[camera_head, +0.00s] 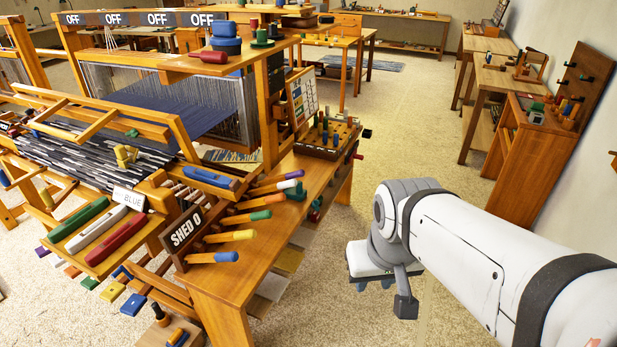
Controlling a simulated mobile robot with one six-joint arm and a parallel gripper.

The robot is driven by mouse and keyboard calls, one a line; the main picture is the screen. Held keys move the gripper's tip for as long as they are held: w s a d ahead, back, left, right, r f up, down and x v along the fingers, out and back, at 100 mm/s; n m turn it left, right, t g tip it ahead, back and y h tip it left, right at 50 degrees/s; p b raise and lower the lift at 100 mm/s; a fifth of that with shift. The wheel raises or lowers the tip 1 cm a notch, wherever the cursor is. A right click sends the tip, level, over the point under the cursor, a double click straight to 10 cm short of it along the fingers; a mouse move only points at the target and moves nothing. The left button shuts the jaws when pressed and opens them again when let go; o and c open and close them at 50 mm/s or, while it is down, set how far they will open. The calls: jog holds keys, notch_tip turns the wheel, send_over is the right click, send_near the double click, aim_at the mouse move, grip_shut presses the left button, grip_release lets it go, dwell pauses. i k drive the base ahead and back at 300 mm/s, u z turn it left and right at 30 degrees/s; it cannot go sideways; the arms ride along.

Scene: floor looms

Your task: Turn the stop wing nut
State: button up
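I cannot make out the stop wing nut for certain. A small yellow fitting (125,156) with a stubby, winged look sits on the front of the floor loom (165,125), over the dark striped cloth, and a small black knob (366,133) sticks out at the right end of the peg box; either is too small to identify. My gripper (374,285) hangs over the open floor, right of the loom's side bench and apart from it. It points down, partly hidden by my wrist, and its finger gap is unclear. Nothing shows in it.
The side bench (225,281) carries colored-handled tools and a "SHED 0" sign (187,230). A peg box (328,137) stands at its far end. A shuttle tray (98,268) juts out at left. Wooden tables (490,78) line the right wall. The carpet between (425,125) is clear.

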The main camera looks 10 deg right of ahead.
aim_at(315, 203)
jog(key=z, duration=0.25)
jog(key=i, duration=1.35)
jog(key=z, duration=0.1)
